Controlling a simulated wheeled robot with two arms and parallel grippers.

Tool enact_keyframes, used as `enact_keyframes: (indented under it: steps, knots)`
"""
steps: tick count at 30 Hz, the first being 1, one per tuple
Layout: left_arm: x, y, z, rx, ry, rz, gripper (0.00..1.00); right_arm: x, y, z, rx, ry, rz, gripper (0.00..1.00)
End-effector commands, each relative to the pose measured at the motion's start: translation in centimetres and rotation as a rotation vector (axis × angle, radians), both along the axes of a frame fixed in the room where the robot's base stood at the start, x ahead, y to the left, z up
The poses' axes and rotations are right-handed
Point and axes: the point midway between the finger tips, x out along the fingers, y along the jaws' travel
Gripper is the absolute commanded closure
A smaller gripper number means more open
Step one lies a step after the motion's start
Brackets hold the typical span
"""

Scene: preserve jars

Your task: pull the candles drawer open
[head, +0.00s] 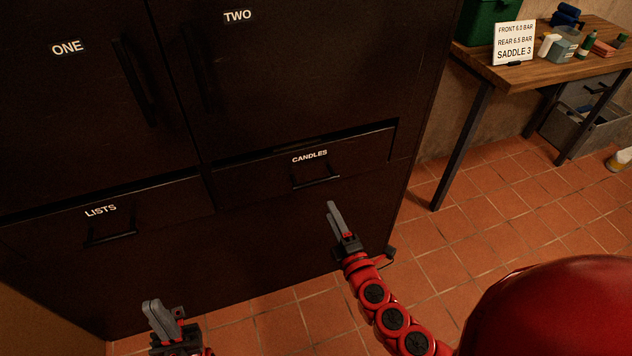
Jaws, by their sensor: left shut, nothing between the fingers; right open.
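The candles drawer (262,173) is a dark drawer front low on the right of the cabinet, with a white CANDLES label. A dark gap shows along its top edge; I cannot tell whether it stands slightly out. Its black bar handle (315,181) sits below the label. My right gripper (334,212) is open and empty, a little below the handle in the picture and apart from it. My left gripper (153,308) is shut and empty at the bottom left, well away from the candles drawer.
The lists drawer (160,198) with its own handle (111,235) is at the left. Doors ONE (80,90) and TWO (290,80) are above. A wooden table (540,70) with a sign and bottles stands at the right. Tiled floor (500,210) lies clear between.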

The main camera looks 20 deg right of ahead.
Motion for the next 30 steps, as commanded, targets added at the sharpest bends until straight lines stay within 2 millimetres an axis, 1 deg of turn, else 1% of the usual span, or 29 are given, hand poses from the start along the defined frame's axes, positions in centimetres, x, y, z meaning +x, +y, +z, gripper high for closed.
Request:
enact_keyframes:
  steps: [1,3,9,12,15,18,21,29,30]
  knots:
    - [0.0,0.0,0.3,0.0,0.0,0.0,1.0,1.3,0.2,0.2,0.0,0.0,0.003,0.51]
    - [0.0,0.0,0.5,0.0,0.0,0.0,1.0,3.0,0.3,0.3,0.0,-0.003,0.004,0.51]
    - [0.0,0.0,0.9,0.0,0.0,0.0,1.0,7.6,0.3,0.1,0.001,0.0,0.0,0.51]
    - [0.0,0.0,1.0,0.0,0.0,0.0,1.0,9.5,0.5,0.1,0.003,0.0,0.002,0.51]
    - [0.0,0.0,1.0,0.0,0.0,0.0,1.0,10.7,0.4,0.0,0.002,0.001,0.0,0.51]
    - [0.0,0.0,1.0,0.0,0.0,0.0,1.0,11.6,0.4,0.0,0.002,0.001,0.0,0.51]
    - [0.0,0.0,1.0,0.0,0.0,0.0,1.0,12.0,0.4,-0.1,0.002,0.002,0.0,0.51]
    - [0.0,0.0,1.0,0.0,0.0,0.0,1.0,12.1,0.5,-0.1,0.002,0.003,0.001,0.51]
    - [0.0,0.0,1.0,0.0,0.0,0.0,1.0,12.1,0.5,-0.1,0.002,0.003,0.001,0.54]
